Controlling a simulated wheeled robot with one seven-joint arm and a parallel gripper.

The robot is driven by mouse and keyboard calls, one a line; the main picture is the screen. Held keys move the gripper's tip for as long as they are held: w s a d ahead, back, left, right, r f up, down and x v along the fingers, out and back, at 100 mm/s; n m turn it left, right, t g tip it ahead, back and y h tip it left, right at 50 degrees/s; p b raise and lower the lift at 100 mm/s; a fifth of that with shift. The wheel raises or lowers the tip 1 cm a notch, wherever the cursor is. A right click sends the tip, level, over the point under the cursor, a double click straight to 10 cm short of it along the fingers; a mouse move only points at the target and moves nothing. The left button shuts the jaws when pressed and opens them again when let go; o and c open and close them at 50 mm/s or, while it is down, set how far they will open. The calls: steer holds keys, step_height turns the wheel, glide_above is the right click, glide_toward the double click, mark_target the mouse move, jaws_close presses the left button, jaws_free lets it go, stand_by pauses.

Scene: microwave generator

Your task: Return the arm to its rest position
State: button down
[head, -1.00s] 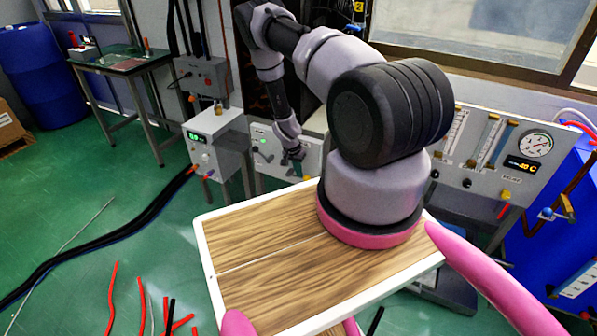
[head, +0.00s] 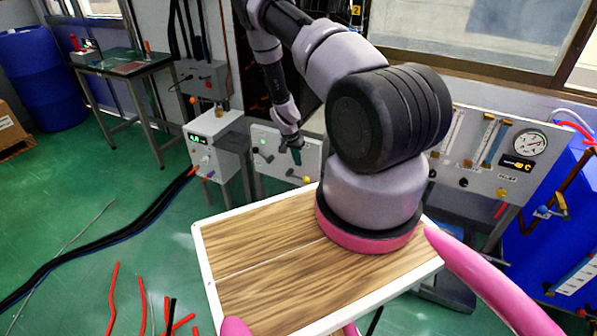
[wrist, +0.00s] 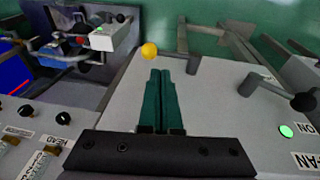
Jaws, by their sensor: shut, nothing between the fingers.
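My gripper (head: 296,157) hangs at the end of my bent arm, in front of the white panel (head: 268,152) with levers and a green light. In the wrist view my gripper (wrist: 160,98) shows two dark green fingers lying together, with nothing between them. The same panel (wrist: 235,115) fills the right of the wrist view. A yellow knob (wrist: 149,50) shows just beyond the fingertips; whether they touch it cannot be told. A lever with a dark knob (wrist: 302,102) and a lit green button (wrist: 286,131) are to the right.
A white box with a green display (head: 212,145) stands left of the panel. A gauge panel (head: 485,155) and a blue cabinet (head: 550,225) are at the right. Black cables (head: 110,235) and red tubes (head: 113,295) lie on the green floor. A workbench (head: 130,65) stands at the back left.

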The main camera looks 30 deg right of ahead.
steer(key=s+a+r+n+t+y, duration=0.1)
steer(key=a+r, duration=0.3)
steer(key=r, duration=1)
steer(key=s+a+r+t+y, duration=0.1)
steer(key=a+r, duration=0.2)
steer(key=r, duration=1.2)
steer(key=s+a+r+n+t+y, duration=0.15)
steer(key=a+r, duration=0.25)
steer(key=r, duration=1)
steer(key=s+a+r+n+t, duration=0.2)
steer(key=s+a+r, duration=0.1)
steer(key=s+r, duration=1.05)
steer(key=s+a+r+n+t+y, duration=0.1)
steer(key=s+r, duration=0.4)
steer(key=s, duration=0.7)
steer(key=shift+a+r+n, duration=0.2)
steer(key=shift+a+n, duration=0.15)
steer(key=shift+a, duration=0.35)
steer(key=shift+s, duration=0.1)
